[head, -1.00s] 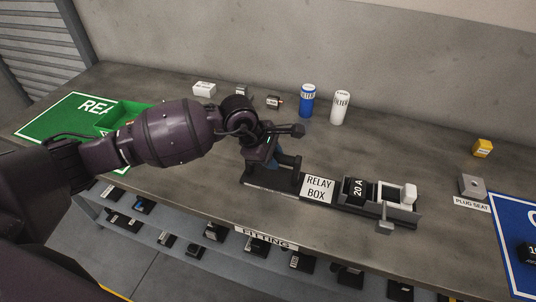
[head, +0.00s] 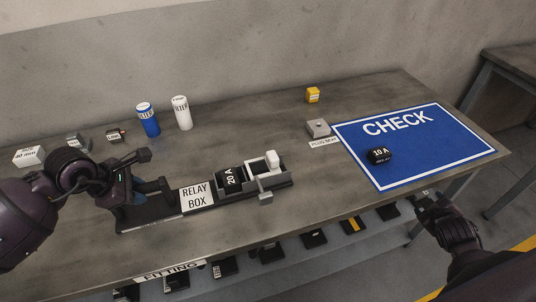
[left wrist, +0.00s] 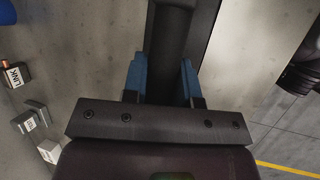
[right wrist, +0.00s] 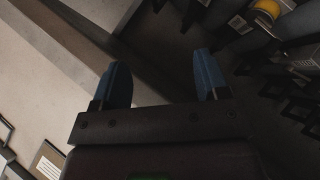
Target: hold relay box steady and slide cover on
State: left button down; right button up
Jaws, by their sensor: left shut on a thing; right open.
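The relay box (head: 222,188) is a long dark base lying on the table, with a white "RELAY BOX" label (head: 196,196). Its open tray at the right end holds a black "20 A" block (head: 230,178) and a white block (head: 272,160); a grey lever-like piece (head: 264,196) sticks out at the front. My left gripper (head: 143,192) is shut on the base's left end; the left wrist view shows its blue fingers (left wrist: 162,80) on both sides of a dark bar. My right gripper (head: 428,198) is open and empty beyond the table's front edge; its spread fingers (right wrist: 165,85) show in its wrist view. I cannot single out a cover.
A blue CHECK mat (head: 440,150) with a black "10 A" block (head: 379,155) lies at right. A grey plug seat (head: 318,129) and yellow block (head: 313,95) stand near it. Blue (head: 148,120) and white (head: 181,113) cylinders stand behind the box. Dark parts fill a shelf below.

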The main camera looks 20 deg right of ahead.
jog(key=d+r+g+h, duration=0.1)
jog(key=d+r+h, duration=0.1)
jog(key=d+r, duration=0.45)
jog(key=w+d+r+m+g+h, duration=0.1)
jog(key=d+r, duration=0.2)
jog(key=d, duration=0.6)
jog(key=d+r+g+h, duration=0.1)
jog(key=d+r+h, duration=0.1)
jog(key=d+r, duration=0.45)
jog(key=w+a+r+n+t+y, duration=0.2)
jog(key=w+a+r+y, duration=0.15)
jog(key=w+a, duration=0.6)
jog(key=w+a+r+n+t+y, duration=0.15)
jog(key=w+a+r+y, duration=0.35)
jog(key=w, duration=0.8)
jog(key=w+a+n+y, duration=0.2)
jog(key=w+a, duration=0.3)
jog(key=a, duration=0.6)
jog(key=n+g+y, duration=0.6)
jog(key=n+g, duration=0.4)
send_near(273, 155)
jog(key=shift+m, duration=0.25)
jog(key=x, duration=1)
jog(key=shift+f, duration=0.2)
